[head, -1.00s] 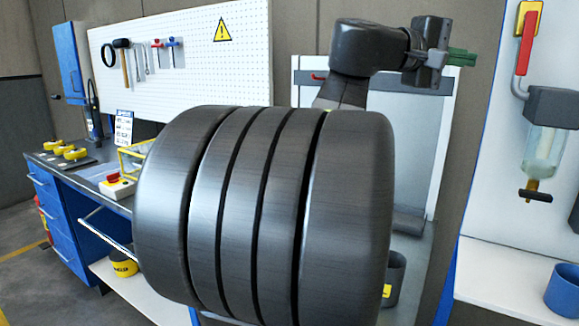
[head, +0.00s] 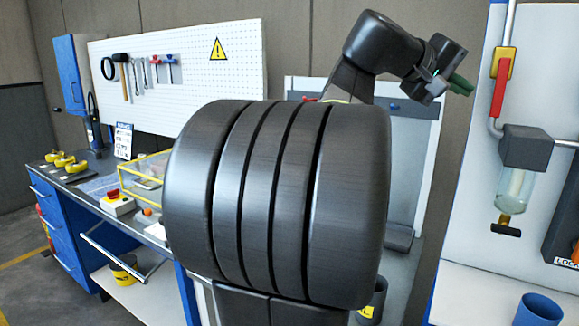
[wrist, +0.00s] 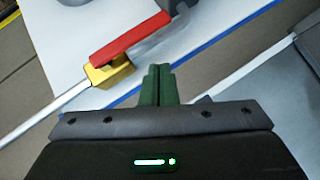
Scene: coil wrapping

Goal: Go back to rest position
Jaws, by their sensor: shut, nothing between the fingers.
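My gripper (head: 462,85) is at the upper right in the head view, raised in front of the wall and left of the white panel. Its green fingers point to the right and slightly down. In the wrist view the two green fingers (wrist: 158,70) are together with nothing between them. Beyond them show a red handle (wrist: 130,40) on a yellow fitting and a grey pipe. The fingers look apart from these. My large dark arm links fill the middle of the head view and hide what is behind. No coil shows.
A blue workbench (head: 66,235) stands at the left, with a red button box (head: 117,204) and a yellow-framed case (head: 140,178) on it. A pegboard (head: 180,75) holds tools. At the right, a white panel (head: 470,210) carries a red-handled valve (head: 500,90); a blue cup (head: 538,312) stands below.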

